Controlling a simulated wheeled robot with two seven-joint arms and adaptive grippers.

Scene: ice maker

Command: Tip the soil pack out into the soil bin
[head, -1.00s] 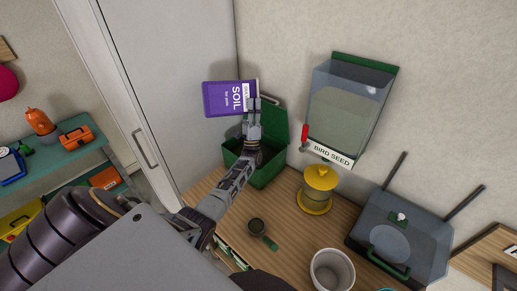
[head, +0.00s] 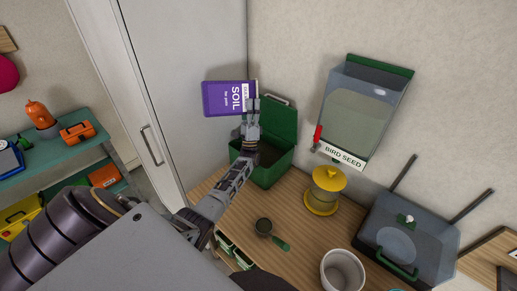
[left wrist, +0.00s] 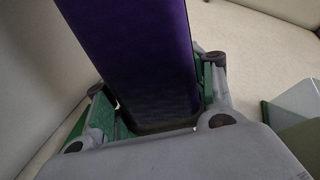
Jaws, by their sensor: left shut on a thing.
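The purple soil pack (head: 225,98) is held up in the air, tilted on its side, with its printed face toward the head camera. My left gripper (head: 250,110) is shut on the pack near its right end. In the left wrist view the purple pack (left wrist: 135,55) fills the space between the fingers (left wrist: 155,110). The green soil bin (head: 268,168) stands on the wooden counter with its lid (head: 277,123) open; dark contents show inside. The pack is above and to the left of the bin's opening in the head view. My right gripper is not in view.
A bird seed dispenser (head: 365,110) hangs on the wall. A clear grey box (head: 410,235) is at right.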

